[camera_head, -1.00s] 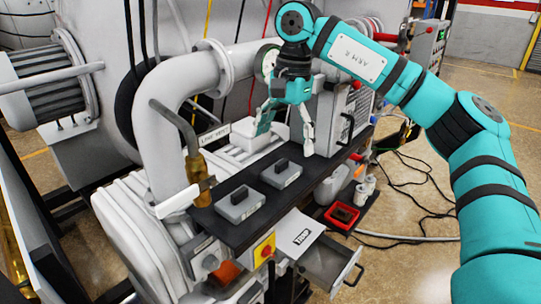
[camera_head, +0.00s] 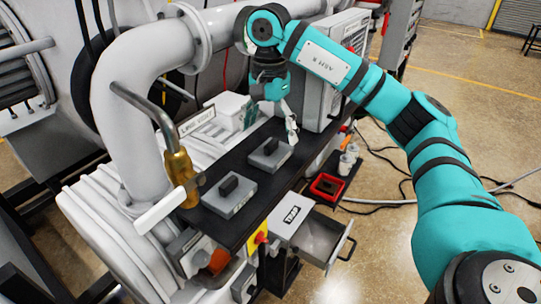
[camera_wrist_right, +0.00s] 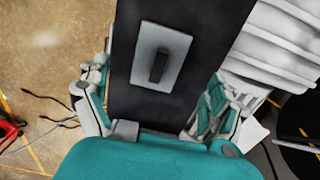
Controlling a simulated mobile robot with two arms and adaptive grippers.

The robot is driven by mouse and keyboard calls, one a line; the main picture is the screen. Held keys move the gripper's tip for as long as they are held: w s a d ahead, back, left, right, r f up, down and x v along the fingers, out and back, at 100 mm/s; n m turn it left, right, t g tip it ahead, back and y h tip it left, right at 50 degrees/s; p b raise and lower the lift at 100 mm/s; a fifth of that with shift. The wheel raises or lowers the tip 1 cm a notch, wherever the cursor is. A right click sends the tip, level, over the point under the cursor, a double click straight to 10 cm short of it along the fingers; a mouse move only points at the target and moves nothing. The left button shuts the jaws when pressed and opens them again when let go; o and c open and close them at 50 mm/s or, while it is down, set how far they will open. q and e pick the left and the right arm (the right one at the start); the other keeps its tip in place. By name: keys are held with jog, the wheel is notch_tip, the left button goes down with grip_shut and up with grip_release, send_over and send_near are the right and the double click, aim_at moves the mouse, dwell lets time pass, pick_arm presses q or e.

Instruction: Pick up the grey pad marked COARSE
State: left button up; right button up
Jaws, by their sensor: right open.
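I cannot read a COARSE marking on either. My right gripper (camera_head: 271,122) is open and empty, at the far end of the right-hand pad, with one finger beside that pad's far right edge. In the right wrist view a grey pad (camera_wrist_right: 143,58) lies ahead between the spread fingers of the gripper (camera_wrist_right: 155,100), apart from them; which pad it is I cannot tell for certain. My left gripper is not in view.
A large white pipe (camera_head: 120,60) and a brass-coloured valve (camera_head: 178,170) stand left of the shelf (camera_head: 250,222). A white-grey cabinet (camera_head: 318,95) stands behind it. An open drawer (camera_head: 322,240) juts out in front, and a red tray (camera_head: 327,186) sits to the right.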

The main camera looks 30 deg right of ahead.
aim_at(271, 142)
jog(key=shift+f, duration=0.45)
jog(key=shift+s+f, duration=0.15)
jog(key=shift+f, duration=0.25)
jog(key=f, duration=0.1)
jog(key=f+p, duration=0.2)
jog(key=shift+d+f, duration=0.25)
jog(key=shift+f, duration=0.5)
jog(key=shift+c, duration=1)
jog(key=c, duration=1.1)
jog(key=shift+c, duration=0.4)
jog(key=shift+w+r, duration=0.15)
jog(key=shift+w, duration=0.05)
